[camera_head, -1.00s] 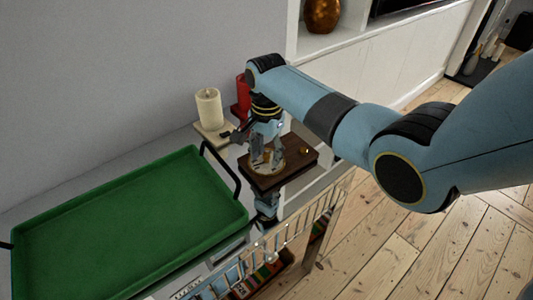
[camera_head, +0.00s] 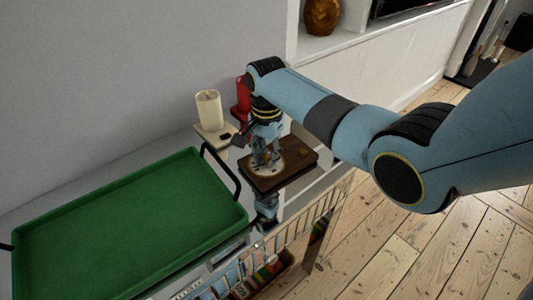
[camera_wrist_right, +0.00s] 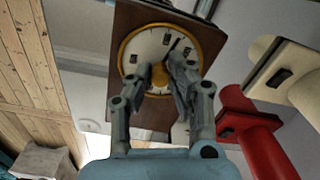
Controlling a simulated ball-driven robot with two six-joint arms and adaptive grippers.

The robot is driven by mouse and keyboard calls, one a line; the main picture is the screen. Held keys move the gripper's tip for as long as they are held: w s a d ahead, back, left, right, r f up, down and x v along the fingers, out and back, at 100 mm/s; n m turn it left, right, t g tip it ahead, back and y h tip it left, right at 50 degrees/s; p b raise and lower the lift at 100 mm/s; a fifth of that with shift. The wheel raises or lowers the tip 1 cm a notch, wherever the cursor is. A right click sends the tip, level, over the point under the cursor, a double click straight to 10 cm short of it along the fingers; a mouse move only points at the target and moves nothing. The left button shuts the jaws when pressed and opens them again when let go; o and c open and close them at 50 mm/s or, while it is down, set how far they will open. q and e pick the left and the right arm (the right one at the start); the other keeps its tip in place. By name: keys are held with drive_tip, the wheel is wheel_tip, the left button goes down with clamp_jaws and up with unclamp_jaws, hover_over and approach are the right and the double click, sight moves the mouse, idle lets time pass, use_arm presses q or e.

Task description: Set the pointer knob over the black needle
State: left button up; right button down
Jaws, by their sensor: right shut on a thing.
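A dark wooden box (camera_head: 297,167) carries a round cream dial (camera_head: 262,173) and stands right of the green tray. In the right wrist view the dial (camera_wrist_right: 130,58) has a gold rim, dark marks and a black needle (camera_wrist_right: 174,44) slanting toward its upper right edge. My right gripper (camera_head: 265,160) reaches down over the dial from above. In the right wrist view its fingertips (camera_wrist_right: 163,73) are at the dial's middle, shut on the pointer knob, which the fingers mostly hide. I cannot tell which way the knob points. My left gripper is not in view.
A green tray (camera_head: 28,233) with black handles fills the left of the surface. A rail (camera_head: 300,228) runs in front. Floorboards (camera_head: 420,245) lie to the right.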

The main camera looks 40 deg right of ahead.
drive_tip(key=n+p, duration=0.2)
drive_tip(key=n, duration=0.1)
drive_tip(key=shift+r+p, duration=0.15)
drive_tip(key=shift+p, duration=0.15)
drive_tip(key=n+p, duration=0.1)
drive_tip(key=n, duration=0.2)
drive_tip(key=n+p, duration=0.1)
drive_tip(key=n, duration=0.1)
drive_tip(key=shift+n, duration=0.4)
drive_tip(key=n+p, duration=0.1)
drive_tip(key=n, duration=0.4)
drive_tip(key=shift+p, duration=0.35)
drive_tip(key=n, duration=0.6)
drive_tip(key=shift+p, duration=0.4)
drive_tip(key=shift+n, duration=0.4)
